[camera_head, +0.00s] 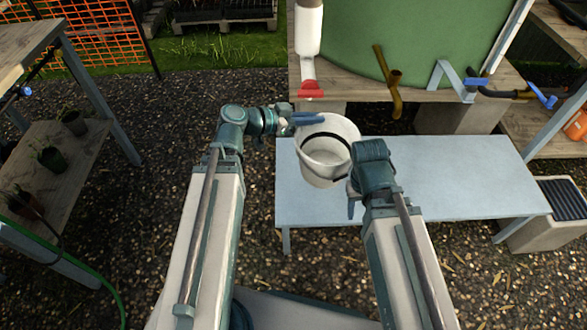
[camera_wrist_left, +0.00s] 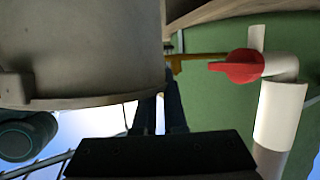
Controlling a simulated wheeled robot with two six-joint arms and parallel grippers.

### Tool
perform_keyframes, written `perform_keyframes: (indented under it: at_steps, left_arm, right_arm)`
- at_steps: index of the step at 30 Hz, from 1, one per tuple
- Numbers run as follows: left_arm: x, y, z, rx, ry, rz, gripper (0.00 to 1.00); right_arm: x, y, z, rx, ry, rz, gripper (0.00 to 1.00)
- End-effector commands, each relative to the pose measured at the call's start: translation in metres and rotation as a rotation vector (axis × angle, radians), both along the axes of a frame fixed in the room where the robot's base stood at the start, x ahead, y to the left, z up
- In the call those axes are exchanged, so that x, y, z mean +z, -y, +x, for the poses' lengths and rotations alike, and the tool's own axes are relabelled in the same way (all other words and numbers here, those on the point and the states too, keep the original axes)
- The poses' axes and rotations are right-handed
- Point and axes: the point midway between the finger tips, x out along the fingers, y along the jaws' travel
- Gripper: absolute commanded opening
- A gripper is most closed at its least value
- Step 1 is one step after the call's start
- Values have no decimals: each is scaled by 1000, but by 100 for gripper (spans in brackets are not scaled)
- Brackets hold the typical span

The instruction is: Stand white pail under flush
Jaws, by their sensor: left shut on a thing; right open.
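The white pail (camera_head: 328,172), with a dark band, is upright at the left end of the blue-grey bench (camera_head: 450,175); whether its base touches the bench is unclear. My left gripper (camera_head: 308,119) is shut on the pail's upper left edge. In the left wrist view the pail (camera_wrist_left: 80,50) fills the upper left, beside the left gripper's dark fingers (camera_wrist_left: 158,115). My right gripper (camera_head: 353,200) is open at the pail's lower right, partly hidden by its wrist. A white pipe (camera_head: 308,30) with a red end (camera_head: 310,90) hangs behind the pail; its red handle (camera_wrist_left: 240,68) shows in the wrist view.
A green tank (camera_head: 410,35) stands on a wooden stand behind the bench, with a brown tap (camera_head: 395,92) and a blue-handled valve (camera_head: 476,82). The bench's right part is bare. A potting shelf (camera_head: 60,150) stands at far left on gravel.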

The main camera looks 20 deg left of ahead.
Motion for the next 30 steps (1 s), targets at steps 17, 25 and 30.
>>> perform_keyframes:
  at_steps: [17, 25, 30]
  left_arm:
    - [-191, -45, 29, 215, -62, -19, 0]
    - [-230, -58, 36, 276, -75, -26, 0]
    - [-235, -61, 37, 287, -77, -29, 0]
  right_arm:
    - [-184, 0, 1, 1, 5, -2, 50]
    - [-222, 0, 1, 1, 6, -1, 50]
    - [-227, 0, 1, 1, 6, -1, 50]
